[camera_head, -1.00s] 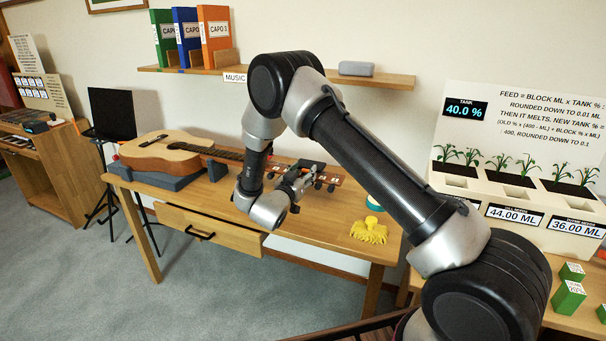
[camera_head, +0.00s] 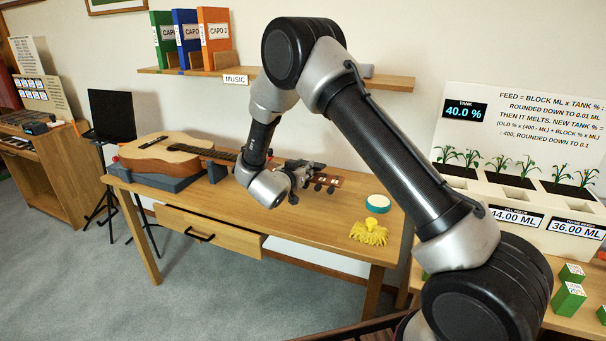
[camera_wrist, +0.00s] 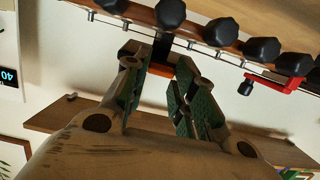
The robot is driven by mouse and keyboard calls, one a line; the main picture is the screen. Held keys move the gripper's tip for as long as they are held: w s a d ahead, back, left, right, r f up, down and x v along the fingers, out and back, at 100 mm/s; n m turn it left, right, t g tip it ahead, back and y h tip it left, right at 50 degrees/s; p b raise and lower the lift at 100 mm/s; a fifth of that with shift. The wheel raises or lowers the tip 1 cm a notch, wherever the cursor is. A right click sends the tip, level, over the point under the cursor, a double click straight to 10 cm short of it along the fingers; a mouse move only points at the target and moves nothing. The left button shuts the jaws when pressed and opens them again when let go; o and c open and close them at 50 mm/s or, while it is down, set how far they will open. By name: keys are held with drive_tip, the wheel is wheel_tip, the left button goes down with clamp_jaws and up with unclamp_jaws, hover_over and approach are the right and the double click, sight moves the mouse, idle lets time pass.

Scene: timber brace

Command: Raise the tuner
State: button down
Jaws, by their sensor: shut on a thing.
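My gripper (camera_head: 298,168) is at the headstock end of the guitar, over the back of the desk. In the wrist view its green-padded fingers (camera_wrist: 160,80) close on a narrow dark piece with an orange-red strip, seemingly the tuner (camera_wrist: 155,70). The fingers hide most of it. The guitar (camera_head: 160,153) lies on a grey-blue support. Its headstock (camera_head: 325,181) has several dark tuning pegs, and these pegs (camera_wrist: 220,32) line the top of the wrist view. A red bracket-like part (camera_wrist: 270,83) sits by the pegs on the right.
The desk (camera_head: 235,208) also carries a teal-rimmed round item (camera_head: 378,203) and a yellow fringed object (camera_head: 368,232) at right. A wall shelf (camera_head: 290,79) with binders (camera_head: 215,40) runs above. A planter stand (camera_head: 515,190) stands to the right.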

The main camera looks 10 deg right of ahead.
drive_tip(key=r+g+y, duration=0.1)
drive_tip(key=w+d+r+g+y, duration=0.1)
drive_tip(key=w+r+g+y, duration=0.1)
drive_tip(key=r+g, duration=0.1)
drive_tip(key=shift+d, duration=0.3)
drive_tip(key=shift+w+d+r, duration=0.35)
drive_tip(key=shift+w+r, duration=0.15)
drive_tip(key=shift+w, duration=0.05)
drive_tip(key=shift+w+d+r, duration=0.35)
drive_tip(key=shift+w+r, duration=0.15)
drive_tip(key=shift+w, duration=0.05)
idle(0.5)
drive_tip(key=c, duration=1.2)
unclamp_jaws()
drive_tip(key=shift+o, duration=0.2)
drive_tip(key=shift+f, duration=0.1)
drive_tip(key=v, duration=1.2)
